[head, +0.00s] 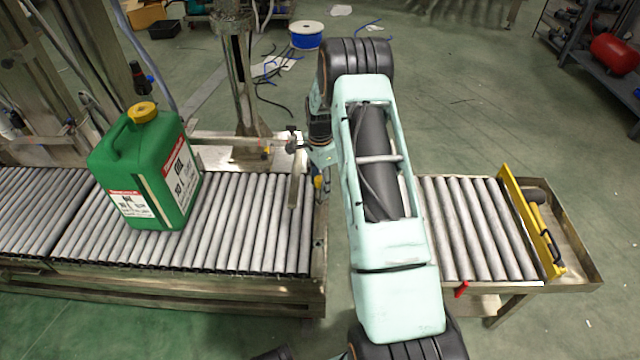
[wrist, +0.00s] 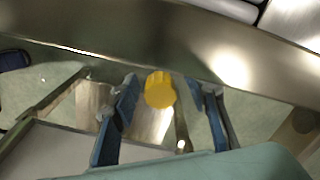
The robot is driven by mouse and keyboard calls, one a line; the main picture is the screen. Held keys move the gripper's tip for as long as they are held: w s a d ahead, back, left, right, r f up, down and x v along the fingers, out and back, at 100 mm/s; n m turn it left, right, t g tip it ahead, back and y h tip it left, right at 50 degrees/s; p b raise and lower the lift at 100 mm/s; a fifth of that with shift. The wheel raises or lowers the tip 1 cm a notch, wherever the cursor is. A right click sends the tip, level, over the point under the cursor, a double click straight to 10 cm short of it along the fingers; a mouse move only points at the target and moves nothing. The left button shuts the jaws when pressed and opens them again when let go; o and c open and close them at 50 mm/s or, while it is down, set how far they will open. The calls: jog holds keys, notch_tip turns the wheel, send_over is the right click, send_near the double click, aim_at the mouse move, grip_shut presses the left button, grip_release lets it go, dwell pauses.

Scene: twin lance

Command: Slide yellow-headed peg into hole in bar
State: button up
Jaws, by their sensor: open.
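The peg's round yellow head (wrist: 160,89) shows in the wrist view between the two blue-padded fingers of my gripper (wrist: 164,97). There is a visible gap on each side of the head, and the fingers are open. The peg's shaft and the hole cannot be made out. In the head view a small yellow patch (head: 318,182) shows at the conveyor's end, beside my wrist; it appears to be the same head. A broad shiny metal rail (wrist: 190,42) crosses the wrist view beyond the head; I cannot tell whether it is the bar.
A green oil can (head: 150,175) stands on the left roller conveyor (head: 255,225). My arm covers the gap before the right roller section (head: 478,225), which has a yellow end bar (head: 530,220) and a red-ended piece (head: 461,289) at its front edge.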

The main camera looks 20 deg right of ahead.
notch_tip(320, 180, up, 12)
dwell(0.6)
